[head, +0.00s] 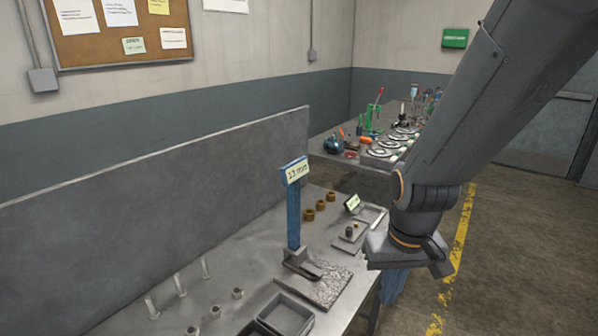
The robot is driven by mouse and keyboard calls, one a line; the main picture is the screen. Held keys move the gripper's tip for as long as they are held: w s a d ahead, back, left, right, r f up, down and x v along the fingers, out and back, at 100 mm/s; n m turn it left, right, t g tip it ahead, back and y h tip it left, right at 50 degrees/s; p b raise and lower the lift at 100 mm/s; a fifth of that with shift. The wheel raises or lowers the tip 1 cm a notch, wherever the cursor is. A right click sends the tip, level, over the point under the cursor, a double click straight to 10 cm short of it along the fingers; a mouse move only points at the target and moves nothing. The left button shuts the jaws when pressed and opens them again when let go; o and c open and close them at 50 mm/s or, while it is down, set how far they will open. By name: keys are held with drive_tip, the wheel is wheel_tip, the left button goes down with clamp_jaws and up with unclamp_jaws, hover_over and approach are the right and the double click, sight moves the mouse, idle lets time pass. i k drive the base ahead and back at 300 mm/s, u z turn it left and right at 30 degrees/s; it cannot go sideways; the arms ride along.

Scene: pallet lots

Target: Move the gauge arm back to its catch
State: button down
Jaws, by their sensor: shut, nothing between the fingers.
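A blue post (293,222) with a "13 mm" sign (296,172) stands on the grey workbench. At its foot is a dark metal block with a bar-like piece (303,264), beside a rough, speckled plate (325,288). Behind and to the right is a small fixture with a knob (350,234), near a small tilted display (352,203). I cannot tell for sure which piece is the gauge arm or its catch. My gripper (410,252) hangs at the bench's right edge, right of the fixture, shut and empty; its fingertips are hard to make out.
Several brass bushings (320,206) stand behind the post. Several upright pins (181,286), small metal parts and a grey bin (285,315) are at the front left. A grey panel (160,195) backs the bench. A second, cluttered bench (345,148) stands beyond; floor at right is clear.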

sight(290, 259)
drive_tip(key=u, duration=0.05)
drive_tip(key=k, duration=1.05)
drive_tip(key=z, duration=0.65)
drive_tip(key=i, duration=1.4)
drive_tip(key=u, duration=0.7)
